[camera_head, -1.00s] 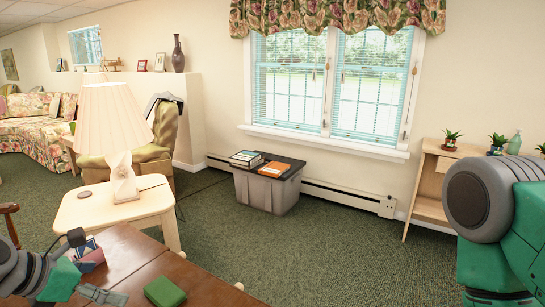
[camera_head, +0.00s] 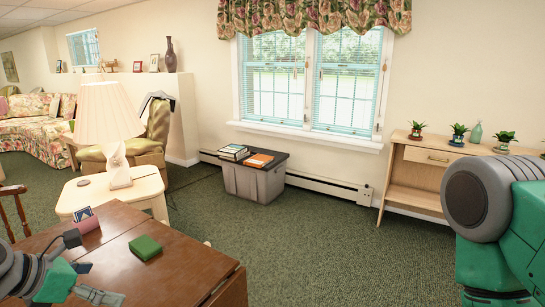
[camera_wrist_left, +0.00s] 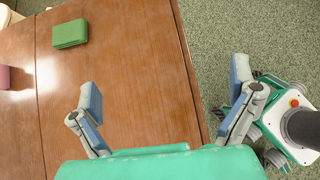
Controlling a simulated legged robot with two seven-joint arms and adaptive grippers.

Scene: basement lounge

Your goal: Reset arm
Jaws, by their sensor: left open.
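My left gripper (camera_head: 97,283) is at the lower left of the head view, over the near left part of the brown wooden table (camera_head: 185,262). In the left wrist view my left gripper (camera_wrist_left: 166,85) has its two fingers wide apart, with nothing between them but the tabletop below. A green box (camera_head: 145,247) lies on the table, apart from the gripper; it also shows at the upper left of the left wrist view (camera_wrist_left: 70,33). My right arm (camera_head: 490,220) is at the right of the head view; its gripper is out of frame.
A pink holder (camera_head: 88,225) stands on the brown table. Behind are a cream side table (camera_head: 150,186) with a lamp (camera_head: 106,115), and a grey bin (camera_head: 255,184) under the window. A wooden shelf (camera_head: 405,172) with potted plants is at the right. Green carpet between is clear.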

